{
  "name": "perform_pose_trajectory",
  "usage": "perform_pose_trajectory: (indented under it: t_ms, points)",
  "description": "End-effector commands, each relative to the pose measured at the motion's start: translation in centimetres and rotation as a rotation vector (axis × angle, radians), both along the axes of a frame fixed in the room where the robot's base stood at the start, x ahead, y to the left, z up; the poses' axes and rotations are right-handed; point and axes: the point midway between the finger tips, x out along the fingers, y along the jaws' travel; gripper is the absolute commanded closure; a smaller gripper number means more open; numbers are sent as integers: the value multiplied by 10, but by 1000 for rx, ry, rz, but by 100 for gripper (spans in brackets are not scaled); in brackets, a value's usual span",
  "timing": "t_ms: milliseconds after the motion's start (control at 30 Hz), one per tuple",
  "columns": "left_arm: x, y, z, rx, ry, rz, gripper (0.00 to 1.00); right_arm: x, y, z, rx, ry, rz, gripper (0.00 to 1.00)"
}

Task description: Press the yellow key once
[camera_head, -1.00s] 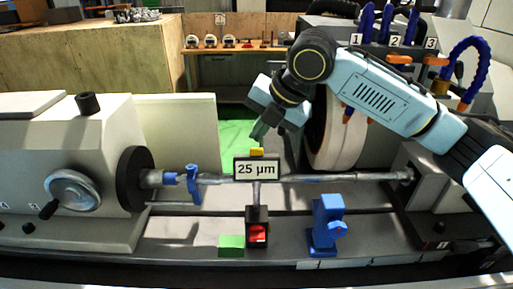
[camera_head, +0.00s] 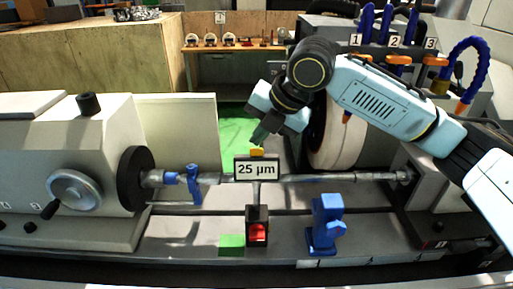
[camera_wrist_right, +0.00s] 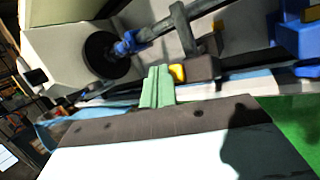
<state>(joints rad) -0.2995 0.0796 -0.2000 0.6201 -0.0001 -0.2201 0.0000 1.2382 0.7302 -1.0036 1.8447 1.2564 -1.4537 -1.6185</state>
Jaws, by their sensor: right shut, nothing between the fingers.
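The yellow key (camera_head: 257,152) sits on top of the small display (camera_head: 257,169), which reads "25 µm", at the middle of the grinder. My right gripper (camera_head: 259,137) is shut and empty, its tips close above the key in the head view. In the right wrist view the shut green fingers (camera_wrist_right: 157,85) appear right beside the yellow key (camera_wrist_right: 178,73). I cannot tell whether they touch it. My left gripper is not in view.
A shaft (camera_head: 325,178) runs across behind the display, with a blue clamp (camera_head: 193,184) on its left. A blue block (camera_head: 326,223) stands front right. A black holder with a red face (camera_head: 257,232) is below the display. The grinding wheel (camera_head: 335,135) is close to my right arm.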

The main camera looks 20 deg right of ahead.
Motion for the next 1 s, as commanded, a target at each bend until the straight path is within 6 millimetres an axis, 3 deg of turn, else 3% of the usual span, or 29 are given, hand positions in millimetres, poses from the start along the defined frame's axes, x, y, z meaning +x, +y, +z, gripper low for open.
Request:
perform_pose_trajectory:
  t_ms: [1000]
  points:
    - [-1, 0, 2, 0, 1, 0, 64, -3, 1, -8, 0, 1, 0, 100]
